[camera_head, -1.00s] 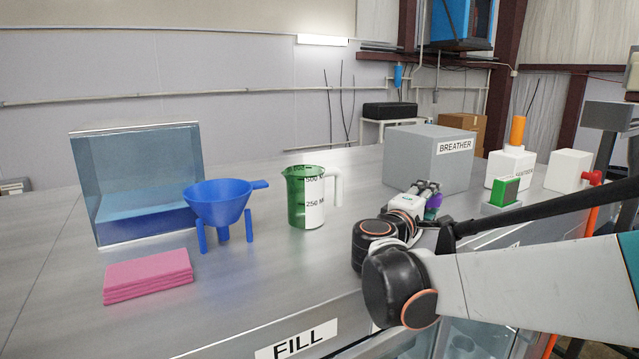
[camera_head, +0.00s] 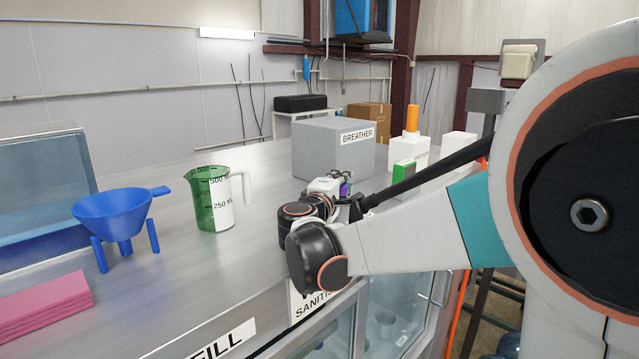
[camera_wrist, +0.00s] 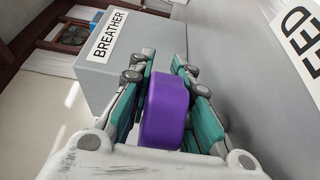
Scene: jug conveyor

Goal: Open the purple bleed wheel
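The purple bleed wheel (camera_wrist: 165,112) is between the two fingers of my gripper (camera_wrist: 171,85) in the wrist view. The teal finger pads lie along both of its sides and appear to touch it, so my gripper looks shut on it. In the head view my gripper (camera_head: 328,184) is low in front of the grey BREATHER box (camera_head: 318,152), and only a small part of the wheel (camera_head: 345,189) shows beside it. The wheel's mount is hidden, and I cannot tell how far it is turned.
A green measuring jug (camera_head: 211,200) and a blue funnel (camera_head: 113,215) stand left of my gripper. Pink cloths (camera_head: 42,303) and a clear tank (camera_head: 40,180) are farther left. A green-faced block (camera_head: 403,171) and an orange-topped white bottle (camera_head: 411,150) stand to the right.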

